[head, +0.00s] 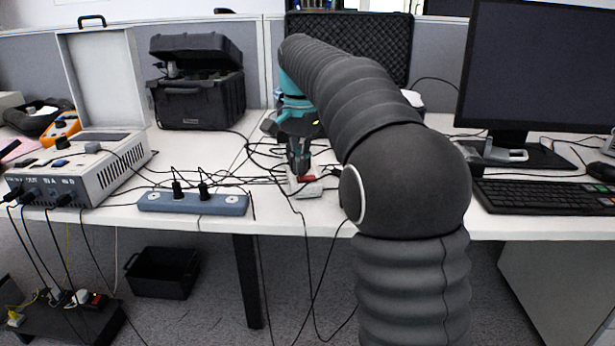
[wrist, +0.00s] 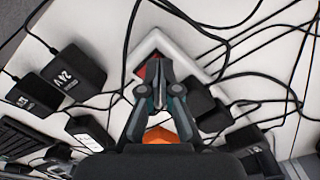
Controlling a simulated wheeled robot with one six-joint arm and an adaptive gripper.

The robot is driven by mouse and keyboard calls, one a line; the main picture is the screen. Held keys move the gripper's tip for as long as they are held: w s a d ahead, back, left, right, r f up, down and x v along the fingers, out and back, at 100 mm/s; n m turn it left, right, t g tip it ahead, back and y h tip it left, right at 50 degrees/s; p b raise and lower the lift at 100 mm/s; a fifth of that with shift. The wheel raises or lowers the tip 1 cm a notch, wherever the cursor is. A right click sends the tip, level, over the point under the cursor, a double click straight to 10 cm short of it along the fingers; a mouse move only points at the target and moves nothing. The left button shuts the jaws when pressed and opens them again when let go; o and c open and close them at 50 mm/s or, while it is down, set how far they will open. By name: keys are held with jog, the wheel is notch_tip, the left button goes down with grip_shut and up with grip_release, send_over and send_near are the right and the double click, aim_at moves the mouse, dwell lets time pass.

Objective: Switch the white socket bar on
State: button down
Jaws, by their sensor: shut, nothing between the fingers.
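The white socket bar (head: 305,188) lies near the front edge of the white table, with a red switch (head: 307,178) on its top. In the wrist view the bar (wrist: 172,42) is below my gripper, and a red part (wrist: 148,72) shows beside the fingers. My gripper (head: 299,168) points down right over the bar at the switch. Its fingers (wrist: 157,68) are shut with nothing between them. They hide part of the switch. I cannot tell whether the fingertips touch it or which way it is set.
A blue-grey socket bar (head: 215,204) with two black plugs lies to the left. Many black cables cross the table around the white bar. Black power adapters (wrist: 74,75) lie nearby. A monitor (head: 540,70) and keyboard (head: 545,197) stand right, a grey instrument (head: 110,170) left.

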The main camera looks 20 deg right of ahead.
jog(key=shift+f, duration=0.4)
jog(key=shift+r+p, duration=1.8)
jog(key=shift+r, duration=1.65)
